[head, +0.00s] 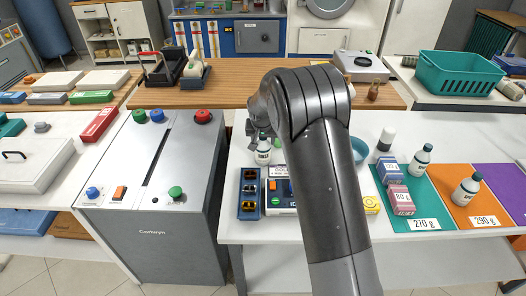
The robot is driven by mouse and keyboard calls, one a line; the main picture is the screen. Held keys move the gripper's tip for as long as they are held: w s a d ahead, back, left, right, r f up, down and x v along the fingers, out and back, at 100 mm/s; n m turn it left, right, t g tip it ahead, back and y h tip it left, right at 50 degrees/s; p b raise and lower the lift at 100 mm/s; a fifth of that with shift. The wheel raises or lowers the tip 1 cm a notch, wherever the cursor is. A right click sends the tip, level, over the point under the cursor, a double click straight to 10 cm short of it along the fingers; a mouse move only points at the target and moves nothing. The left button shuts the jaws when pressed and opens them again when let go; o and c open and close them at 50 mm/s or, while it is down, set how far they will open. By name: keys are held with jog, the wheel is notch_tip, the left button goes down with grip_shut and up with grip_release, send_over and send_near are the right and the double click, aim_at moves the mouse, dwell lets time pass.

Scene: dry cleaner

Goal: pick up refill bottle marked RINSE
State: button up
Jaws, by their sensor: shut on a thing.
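My gripper (262,138) is at the left of my arm, above the white table, and partly hidden by my own wrist. It is shut on a small white bottle (263,155) with a dark label, which hangs upright below it. The label is too small to read. Similar white bottles with dark caps stand to the right: one on the teal mat (421,156) and one on the orange mat (467,189). I cannot tell which bottle is marked RINSE.
A blue tray (248,207) and a scale-like device (280,207) lie below the gripper. A grey machine (150,226) stands left.

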jog(key=c, duration=0.9)
jog(key=shift+r, duration=0.1)
